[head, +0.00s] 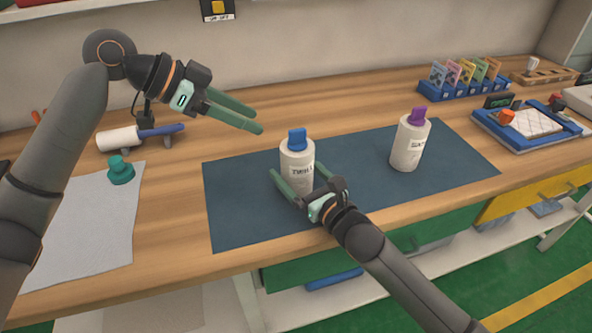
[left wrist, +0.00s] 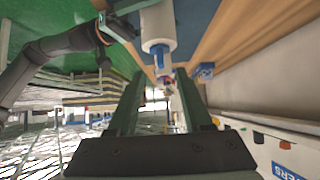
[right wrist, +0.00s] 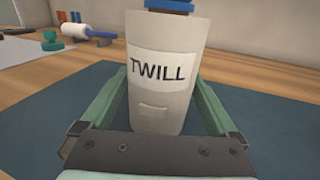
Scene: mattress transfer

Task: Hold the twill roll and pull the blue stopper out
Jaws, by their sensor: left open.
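The white twill roll (head: 297,160), labelled TWILL, stands upright on the dark blue mat (head: 235,225). Its blue stopper (head: 297,139) sits in its top. My right gripper (head: 302,184) has its fingers on both sides of the roll, low down, and looks shut on it. The right wrist view shows the roll (right wrist: 165,100) between the fingers, with only the stopper's lower edge (right wrist: 168,6) visible. My left gripper (head: 257,118) is open and empty, up and left of the stopper. The left wrist view shows the roll (left wrist: 158,25) and stopper (left wrist: 159,58) beyond its fingers.
Another white roll (head: 408,147) with a purple stopper (head: 418,115) stands right on the mat. A green stopper (head: 121,170) rests on a grey cloth (head: 90,215) at left. A blue card rack (head: 465,88) stands back right.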

